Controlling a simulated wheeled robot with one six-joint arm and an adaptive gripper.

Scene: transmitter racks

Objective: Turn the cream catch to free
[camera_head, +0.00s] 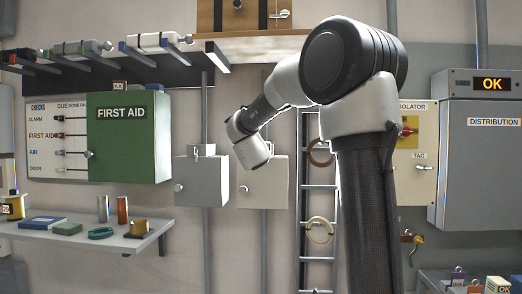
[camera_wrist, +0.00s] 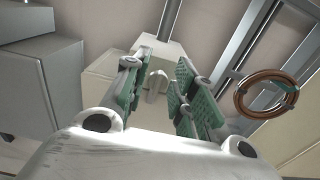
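The cream catch (camera_wrist: 157,82) shows in the wrist view as a small upright tab on the top part of the cream box (camera_wrist: 104,66). My gripper (camera_wrist: 160,72) is open, with its green-padded fingers on either side of the catch. I see gaps between the pads and the catch; I cannot tell how deep the catch sits between them. In the head view the cream box (camera_head: 268,188) hangs on the wall with a round knob (camera_head: 244,188) at its left. There my wrist covers its top, so the catch and fingers are hidden.
A grey box (camera_head: 201,182) with its own catch (camera_head: 197,151) hangs close on the left. A ladder-like rack (camera_head: 319,195) with a brown ring (camera_head: 320,154) and a cream ring (camera_head: 320,231) is on the right. A green first aid cabinet (camera_head: 128,138) stands further left.

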